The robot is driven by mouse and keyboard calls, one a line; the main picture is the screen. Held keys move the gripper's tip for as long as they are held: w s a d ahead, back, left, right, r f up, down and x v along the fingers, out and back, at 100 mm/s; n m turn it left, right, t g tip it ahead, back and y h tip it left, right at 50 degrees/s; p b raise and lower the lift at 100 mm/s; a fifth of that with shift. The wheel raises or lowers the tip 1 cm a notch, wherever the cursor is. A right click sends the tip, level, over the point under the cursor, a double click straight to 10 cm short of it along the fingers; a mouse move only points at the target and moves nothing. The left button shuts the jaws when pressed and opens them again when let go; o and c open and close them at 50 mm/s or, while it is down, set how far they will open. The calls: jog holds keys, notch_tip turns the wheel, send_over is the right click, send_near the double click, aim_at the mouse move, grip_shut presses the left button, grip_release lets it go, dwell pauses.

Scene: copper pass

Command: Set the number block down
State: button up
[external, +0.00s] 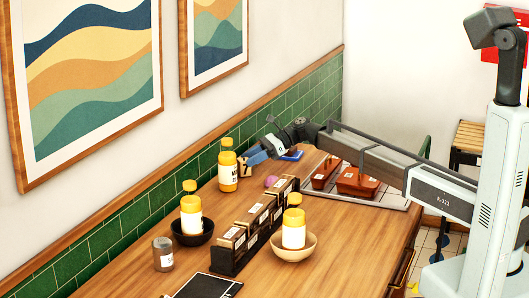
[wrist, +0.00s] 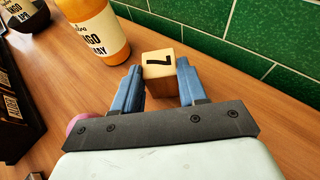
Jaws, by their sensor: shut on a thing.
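The number block (wrist: 158,62) is a pale wooden cube with a dark numeral that looks like a 7. It sits between the blue fingertips of my gripper (wrist: 160,80) in the wrist view. The fingers press on it from both sides. In the external view my gripper (external: 254,155) is low over the back of the counter, just right of a yellow bottle (external: 228,172). The block is hard to make out there. I cannot tell whether its underside touches the counter.
The bottle also stands close left of the block in the wrist view (wrist: 97,30). A dark divided box (external: 235,258), a wooden bowl (external: 292,247), a dark bowl (external: 193,236) and a grey can (external: 163,254) stand nearer. A green tiled wall (wrist: 250,30) runs behind.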

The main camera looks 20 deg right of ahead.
jog(key=shift+f, duration=0.15)
jog(key=o, duration=1.1)
jog(key=shift+c, duration=0.2)
jog(key=shift+d+r, duration=0.25)
jog(key=shift+r, duration=0.05)
jog(key=v, duration=1.1)
jog(key=shift+d, duration=0.25)
